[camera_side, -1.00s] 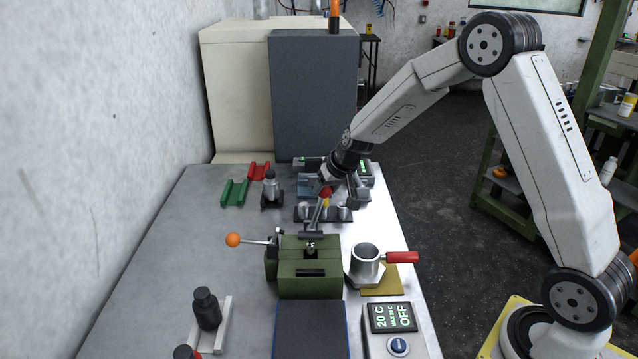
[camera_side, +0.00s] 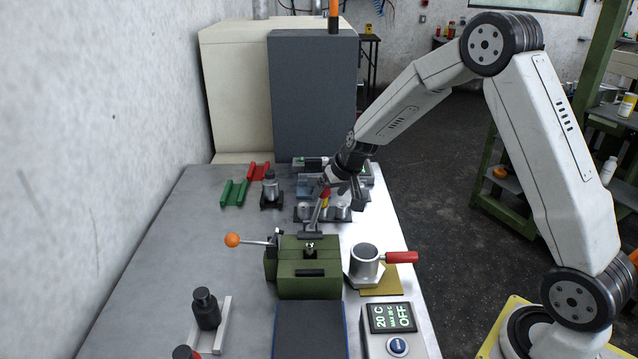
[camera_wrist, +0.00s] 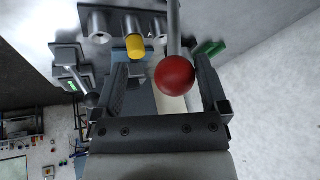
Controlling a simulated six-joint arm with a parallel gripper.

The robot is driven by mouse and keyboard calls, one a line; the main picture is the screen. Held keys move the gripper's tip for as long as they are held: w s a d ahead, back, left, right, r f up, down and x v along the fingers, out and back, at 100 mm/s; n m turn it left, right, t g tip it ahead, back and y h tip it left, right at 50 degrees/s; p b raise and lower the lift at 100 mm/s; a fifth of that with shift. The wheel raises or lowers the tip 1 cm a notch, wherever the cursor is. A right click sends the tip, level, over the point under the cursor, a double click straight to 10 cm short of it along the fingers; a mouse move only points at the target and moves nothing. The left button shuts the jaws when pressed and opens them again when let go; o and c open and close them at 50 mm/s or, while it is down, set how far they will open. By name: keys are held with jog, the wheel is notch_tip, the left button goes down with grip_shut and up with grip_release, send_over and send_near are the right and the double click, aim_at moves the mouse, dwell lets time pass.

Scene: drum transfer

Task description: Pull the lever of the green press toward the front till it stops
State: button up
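The green press (camera_side: 310,268) stands on the bench in the side view. Its steel lever (camera_side: 316,218) rises from the back of the press and leans slightly right. The lever's red ball knob (camera_wrist: 175,75) is large in the wrist view. My gripper (camera_side: 340,186) is at the lever's top in the side view, partly covering the knob. In the wrist view my gripper (camera_wrist: 161,66) is open, with one finger on each side of the knob. The knob sits nearer the right finger, and a gap shows on the left. Contact with the right finger is unclear.
A second lever with an orange ball (camera_side: 233,240) sticks out left of the press. A metal cup with a red handle (camera_side: 401,257) stands on the right. A rack with steel cylinders and a yellow-tipped piece (camera_wrist: 135,46) lies behind the lever. The bench's left side has free room.

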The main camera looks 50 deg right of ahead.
jog(key=shift+r, duration=0.25)
jog(key=v, duration=0.7)
jog(key=shift+s, duration=0.25)
dwell(0.3)
jog(key=s+a+f+n+g, duration=0.1)
jog(key=s+a, duration=0.4)
jog(key=s, duration=0.5)
jog(key=s+a+f+n+g, duration=0.1)
jog(key=s+a+f, duration=0.3)
jog(key=s, duration=0.6)
jog(key=shift+s+a+n+g, duration=0.15)
jog(key=shift+a+n+g, duration=0.35)
jog(key=shift+n, duration=0.4)
jog(key=shift+a, duration=0.1)
